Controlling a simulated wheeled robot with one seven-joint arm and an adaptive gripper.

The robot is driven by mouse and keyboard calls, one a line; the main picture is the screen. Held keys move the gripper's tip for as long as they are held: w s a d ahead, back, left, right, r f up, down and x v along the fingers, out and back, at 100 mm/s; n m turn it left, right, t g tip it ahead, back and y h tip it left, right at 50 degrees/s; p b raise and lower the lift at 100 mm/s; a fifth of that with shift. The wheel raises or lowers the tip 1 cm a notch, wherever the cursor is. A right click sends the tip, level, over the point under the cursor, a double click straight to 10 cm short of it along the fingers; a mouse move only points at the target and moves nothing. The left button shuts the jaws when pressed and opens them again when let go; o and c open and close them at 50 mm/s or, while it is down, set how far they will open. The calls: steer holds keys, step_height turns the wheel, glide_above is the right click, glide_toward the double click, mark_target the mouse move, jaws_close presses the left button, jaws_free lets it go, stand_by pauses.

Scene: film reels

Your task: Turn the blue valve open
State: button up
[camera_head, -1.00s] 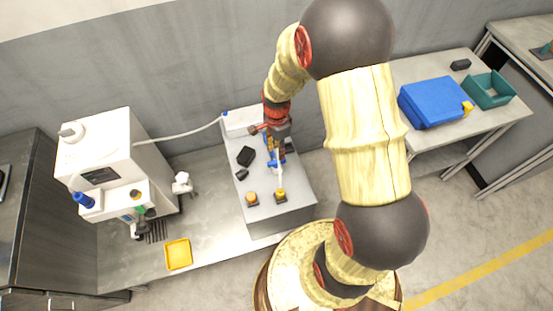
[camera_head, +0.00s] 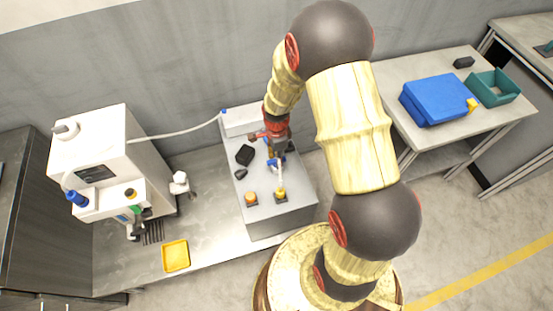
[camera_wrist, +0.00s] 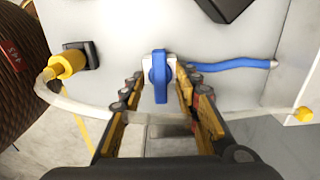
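The blue valve (camera_wrist: 158,76) has an upright blue handle on a pale body in the wrist view, set against a light grey box face. In the head view the blue valve (camera_head: 276,163) is small, on the grey box, and partly covered by my gripper. My gripper (camera_wrist: 161,84) is open, with one dark-and-yellow finger on each side of the valve handle. Gaps show between the fingers and the handle, so I see no grip. In the head view my gripper (camera_head: 277,150) is just over the valve.
A clear hose (camera_wrist: 95,110) runs from a yellow fitting (camera_wrist: 68,64) across below the valve. A blue tube (camera_wrist: 240,64) lies to the right. A white machine (camera_head: 105,150) and a yellow tray (camera_head: 176,256) stand left of the grey box (camera_head: 278,220).

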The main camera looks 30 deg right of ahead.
steer(key=c, duration=0.3)
jaws_close()
stand_by(0.3)
